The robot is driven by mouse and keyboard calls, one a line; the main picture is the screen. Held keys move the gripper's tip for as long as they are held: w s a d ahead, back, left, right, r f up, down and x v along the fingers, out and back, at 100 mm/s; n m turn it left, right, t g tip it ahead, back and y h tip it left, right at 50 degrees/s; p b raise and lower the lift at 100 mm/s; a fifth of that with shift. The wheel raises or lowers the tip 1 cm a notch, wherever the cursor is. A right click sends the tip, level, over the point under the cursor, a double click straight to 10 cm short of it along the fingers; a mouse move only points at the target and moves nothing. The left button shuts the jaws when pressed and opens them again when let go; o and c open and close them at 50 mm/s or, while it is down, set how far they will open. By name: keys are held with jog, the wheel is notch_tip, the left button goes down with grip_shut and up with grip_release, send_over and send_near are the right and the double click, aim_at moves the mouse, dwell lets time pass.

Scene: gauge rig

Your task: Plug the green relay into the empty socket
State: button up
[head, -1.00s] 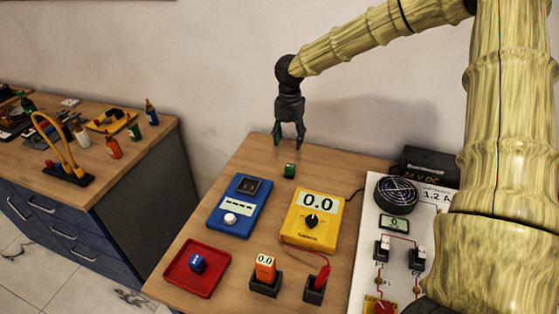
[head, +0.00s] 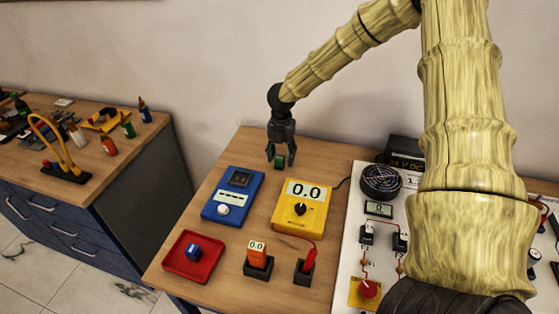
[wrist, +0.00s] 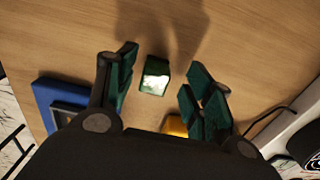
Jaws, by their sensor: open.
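The green relay (head: 279,162) is a small block on the wooden table, behind the gap between the blue and yellow devices. My gripper (head: 281,157) is open and pointing down, with its fingers to either side of the relay in the head view. In the wrist view the relay (wrist: 155,75) shows between the two spread fingers, not gripped. Whether the fingertips are level with it or above it is hard to tell. The blue device (head: 222,209) has a dark square recess (head: 240,178) at its far end. I cannot tell for sure which socket is the empty one.
A yellow meter (head: 302,210) reads 0.0. A red tray (head: 176,268) holds a blue block (head: 193,253).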

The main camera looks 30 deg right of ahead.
jog(key=shift+w+f, duration=0.2)
jog(key=shift+f, duration=0.25)
jog(key=shift+w+f, duration=0.2)
jog(key=shift+f, duration=0.25)
jog(key=shift+s+r, duration=0.15)
jog(key=shift+s, duration=0.05)
jog(key=shift+s+r, duration=0.1)
jog(key=c, duration=1.1)
